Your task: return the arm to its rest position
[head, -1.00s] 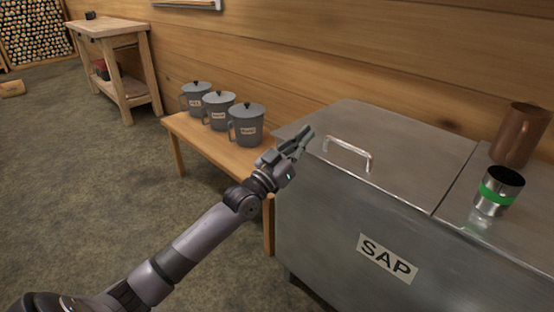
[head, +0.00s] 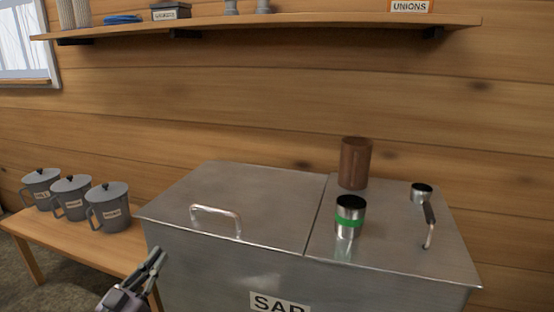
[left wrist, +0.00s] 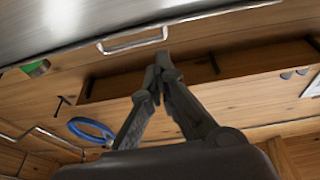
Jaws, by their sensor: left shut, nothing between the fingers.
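My left gripper (head: 156,260) is low in the head view, in front of the left front corner of the SAP tank (head: 225,265). Its fingers point up and to the right. It is shut and empty, below and left of the lid handle (head: 216,212), and touches nothing that I can see. In the left wrist view the fingertips (left wrist: 160,66) are together, with the lid handle (left wrist: 132,40) beyond them. Most of the left arm is out of the head view. My right gripper is not in view.
On the tank lid stand a green-banded metal cup (head: 349,217), a brown cup (head: 355,163) and a small dipper (head: 422,192). Lidded grey mugs (head: 108,207) stand on a wooden bench (head: 75,241) at left. A wall shelf (head: 270,25) runs above.

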